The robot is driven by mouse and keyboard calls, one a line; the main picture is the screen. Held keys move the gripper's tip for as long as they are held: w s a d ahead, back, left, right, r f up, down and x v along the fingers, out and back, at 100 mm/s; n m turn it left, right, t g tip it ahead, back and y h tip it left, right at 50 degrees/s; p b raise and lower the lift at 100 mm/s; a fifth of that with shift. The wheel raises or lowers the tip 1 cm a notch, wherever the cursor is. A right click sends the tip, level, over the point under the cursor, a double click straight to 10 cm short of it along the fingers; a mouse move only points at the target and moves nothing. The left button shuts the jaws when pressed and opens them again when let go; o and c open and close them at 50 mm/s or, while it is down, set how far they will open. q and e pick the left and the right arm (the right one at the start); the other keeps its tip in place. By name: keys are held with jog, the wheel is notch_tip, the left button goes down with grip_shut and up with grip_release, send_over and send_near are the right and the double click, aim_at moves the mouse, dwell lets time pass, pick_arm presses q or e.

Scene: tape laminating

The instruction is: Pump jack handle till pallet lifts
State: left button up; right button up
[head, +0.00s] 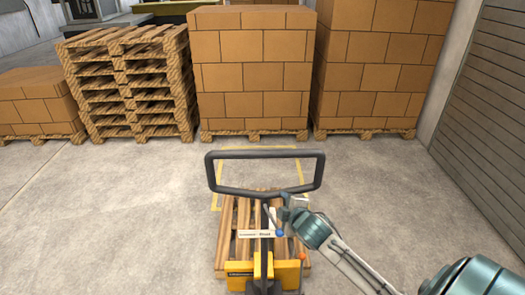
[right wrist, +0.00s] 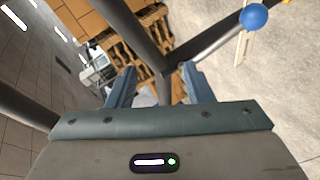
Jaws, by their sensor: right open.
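The pallet jack's dark handle (head: 265,154) stands upright in the middle of the head view, a wide loop on a central shaft. Its yellow base (head: 288,272) is below, at the bottom edge. A wooden pallet (head: 228,213) lies low on the floor at the jack, partly hidden by the shaft and base. My right gripper (head: 285,208) is just right of the shaft, under the loop. In the right wrist view its open fingers (right wrist: 160,84) point at the junction of the handle's dark bars (right wrist: 141,35); contact cannot be told. My left gripper is not in view.
A blue ball on a thin lever (right wrist: 253,17) is near the gripper. Yellow floor tape (head: 305,180) shows around the pallet. Stacked empty pallets (head: 125,80) and brown box stacks (head: 250,75) line the back. A grey shutter wall (head: 495,95) is at right. Floor at left is clear.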

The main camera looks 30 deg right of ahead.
aim_at(262, 152)
notch_tip(262, 152, up, 16)
jog(key=a+n+t+p, duration=0.1)
jog(key=a+n+t, duration=0.1)
jog(key=n+t, duration=0.15)
jog(key=shift+n, duration=0.25)
jog(key=p+x, duration=0.1)
jog(key=x, duration=0.2)
jog(key=p+x, duration=0.1)
jog(key=x, duration=0.3)
jog(key=p+x, duration=0.2)
jog(key=x, duration=0.1)
jog(key=shift+w+a, duration=0.25)
jog(key=shift+a, duration=0.05)
jog(key=shift+w+d+f, duration=0.1)
jog(key=shift+w+f, duration=0.15)
jog(key=shift+w, duration=0.2)
grip_shut()
